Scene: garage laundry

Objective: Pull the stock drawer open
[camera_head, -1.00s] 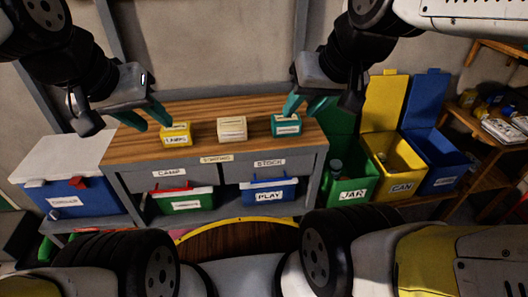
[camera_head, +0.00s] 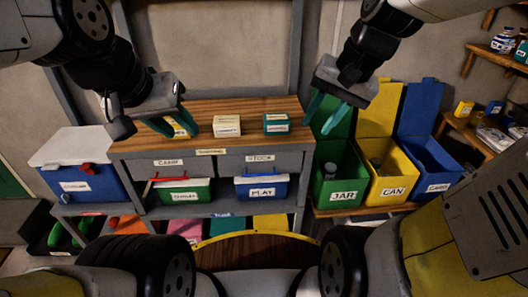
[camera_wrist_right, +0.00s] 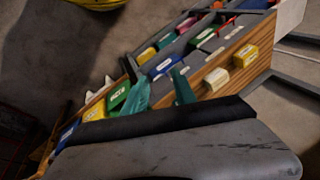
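The stock drawer (camera_head: 260,160) is the grey front with the "STOCK" label under the right half of the wooden-topped workbench (camera_head: 215,137). Its front looks flush with the bench, so it appears closed. The camp drawer (camera_head: 168,165) is to its left. My left gripper (camera_head: 172,130) is over the left part of the bench top, its green fingers apart, in front of the yellow box. My right gripper (camera_head: 336,117) is open and empty, up and to the right of the stock drawer, in front of the green bin's lid. Its green fingers also show apart in the right wrist view (camera_wrist_right: 164,92).
Yellow (camera_head: 181,124), cream (camera_head: 227,126) and teal (camera_head: 276,124) boxes stand on the bench top. Green JAR (camera_head: 342,195), yellow CAN (camera_head: 392,190) and blue (camera_head: 437,178) bins stand at right. A PLAY bin (camera_head: 262,190) sits below the stock drawer. A blue cooler (camera_head: 78,187) is at left.

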